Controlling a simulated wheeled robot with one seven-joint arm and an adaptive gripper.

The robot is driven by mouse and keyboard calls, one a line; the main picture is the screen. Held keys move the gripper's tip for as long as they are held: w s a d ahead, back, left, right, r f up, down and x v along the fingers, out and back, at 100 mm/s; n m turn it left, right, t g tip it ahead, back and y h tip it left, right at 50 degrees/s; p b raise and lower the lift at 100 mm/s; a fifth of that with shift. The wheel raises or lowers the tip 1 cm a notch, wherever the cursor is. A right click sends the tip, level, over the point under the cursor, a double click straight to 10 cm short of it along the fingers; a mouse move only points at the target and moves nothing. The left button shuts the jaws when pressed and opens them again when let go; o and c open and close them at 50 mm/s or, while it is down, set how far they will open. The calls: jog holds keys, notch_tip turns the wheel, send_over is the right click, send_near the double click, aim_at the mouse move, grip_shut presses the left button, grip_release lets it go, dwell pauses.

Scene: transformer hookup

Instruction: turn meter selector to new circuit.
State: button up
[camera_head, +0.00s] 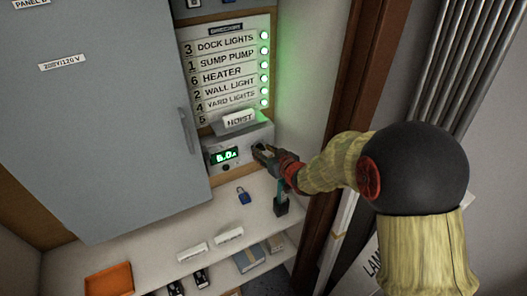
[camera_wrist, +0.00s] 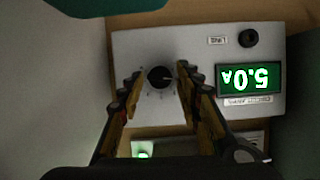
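The meter is a pale grey box (camera_head: 240,140) on the wall below the directory board. It shows upside down in the wrist view (camera_wrist: 205,105). Its lit green display (camera_head: 223,155) reads about 5.0 A, also in the wrist view (camera_wrist: 247,79). The selector is a round black knob (camera_wrist: 160,78) with a light pointer mark, ringed by small marks too blurred to read. My gripper (camera_head: 264,156) is at the right part of the meter's face and hides the knob in the head view. In the wrist view its open fingers (camera_wrist: 158,86) lie either side of the knob with visible gaps; depth is unclear.
A directory board (camera_head: 225,70) with labelled circuits and several green lights is above the meter. A grey panel door (camera_head: 115,120) is to the left. Below is a shelf (camera_head: 215,220) with a blue padlock (camera_head: 243,196) and an orange tray (camera_head: 109,280). A brown post (camera_head: 345,120) stands right.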

jog(key=shift+o, duration=0.8)
jog(key=shift+s+d+r, duration=0.1)
jog(key=shift+s+r, duration=0.05)
jog(key=shift+s, duration=0.05)
jog(key=v, duration=1.1)
jog(key=shift+s, duration=0.3)
jog(key=shift+c, duration=0.6)
